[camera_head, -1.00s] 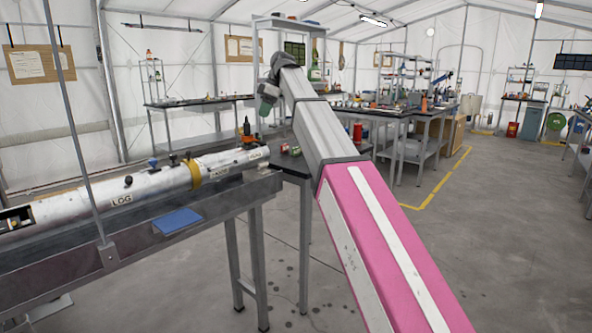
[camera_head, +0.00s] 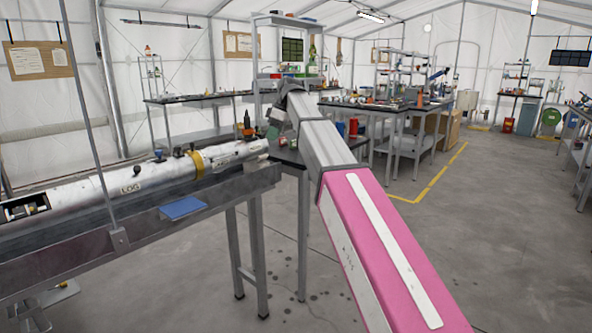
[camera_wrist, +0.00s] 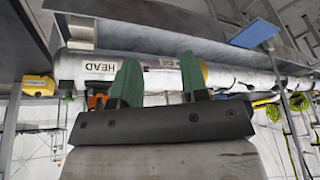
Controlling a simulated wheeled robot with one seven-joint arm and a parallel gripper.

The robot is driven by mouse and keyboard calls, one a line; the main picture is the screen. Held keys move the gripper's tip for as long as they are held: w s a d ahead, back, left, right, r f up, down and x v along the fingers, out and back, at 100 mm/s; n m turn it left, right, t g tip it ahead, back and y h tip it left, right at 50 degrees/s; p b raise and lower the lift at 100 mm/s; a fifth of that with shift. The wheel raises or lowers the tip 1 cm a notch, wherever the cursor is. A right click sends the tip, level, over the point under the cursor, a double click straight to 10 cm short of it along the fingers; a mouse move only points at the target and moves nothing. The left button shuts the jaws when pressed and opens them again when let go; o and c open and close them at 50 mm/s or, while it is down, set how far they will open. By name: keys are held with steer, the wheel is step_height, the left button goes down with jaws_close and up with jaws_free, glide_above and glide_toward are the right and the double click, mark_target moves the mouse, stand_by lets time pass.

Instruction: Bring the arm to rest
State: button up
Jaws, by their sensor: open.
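My arm reaches from the lower right of the head view up to the middle, pink near me and grey further out. Its far end bends beside the end of a long silver tube, and my gripper is small and mostly hidden there. In the wrist view my gripper (camera_wrist: 159,75) has two green fingers spread apart with nothing between them. Behind the fingers runs the silver tube (camera_wrist: 225,76), also in the head view (camera_head: 110,188). The wrist view shows its HEAD label. I cannot tell the exact gap between fingers and tube.
The tube lies in a grey metal trough (camera_head: 75,250) at left, with a blue plate (camera_head: 183,208) on its side. A dark-topped table (camera_head: 290,157) stands beyond the trough's end. Workbenches (camera_head: 400,108) stand further back. The grey floor (camera_head: 480,230) at right is clear.

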steer(key=s+d+f+m+h, duration=0.1)
steer(key=s+d+f+m, duration=0.3)
steer(key=f, duration=0.6)
steer(key=s+d+f+m, duration=0.1)
steer(key=d+f, duration=0.4)
steer(key=f, duration=0.4)
steer(key=s+d+f+m+h, duration=0.1)
steer(key=s+d+f+m, duration=0.3)
steer(key=f, duration=0.6)
steer(key=s+d+f+m+h, duration=0.1)
steer(key=s+d+f+m, duration=0.2)
steer(key=s+d+f, duration=0.4)
steer(key=s+d+f+m+h, duration=0.1)
steer(key=s+d+f+m, duration=0.3)
steer(key=s+d+f, duration=0.3)
steer(key=s+f, duration=0.3)
steer(key=f, duration=0.3)
steer(key=shift+s+f, duration=0.15)
steer(key=shift+s, duration=0.1)
